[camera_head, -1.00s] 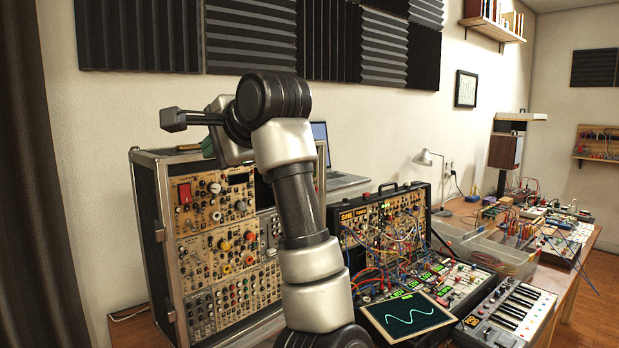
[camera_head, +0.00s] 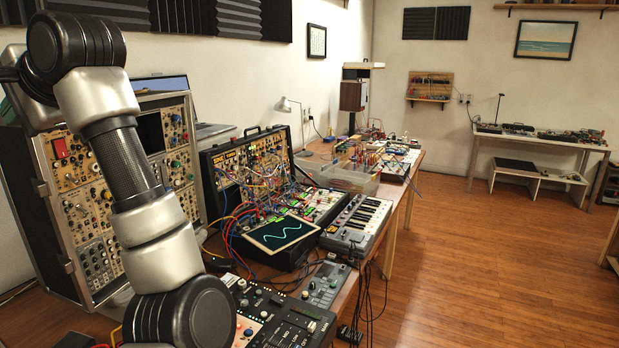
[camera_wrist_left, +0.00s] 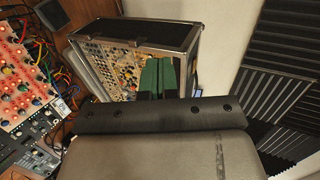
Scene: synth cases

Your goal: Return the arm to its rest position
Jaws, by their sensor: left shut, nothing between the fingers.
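My left arm (camera_head: 128,165) rises at the left of the head view, bent at the elbow near the top left corner. My left gripper (camera_wrist_left: 157,62) shows in the wrist view with its two green fingers together, shut and empty. In the head view only a small green part of it shows at the left edge (camera_head: 8,112), mostly hidden by my arm. In the wrist view the fingers overlap the front of the tall modular synth case (camera_wrist_left: 110,58); I cannot tell the gap. My right gripper is not in view.
The modular case (camera_head: 172,135) stands behind my arm. A smaller patched synth case (camera_head: 262,160), a waveform screen (camera_head: 283,234), a keyboard (camera_head: 360,223) and a mixer (camera_head: 285,320) crowd the table. Acoustic foam (camera_wrist_left: 265,110) covers the wall. Wooden floor (camera_head: 480,260) lies clear to the right.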

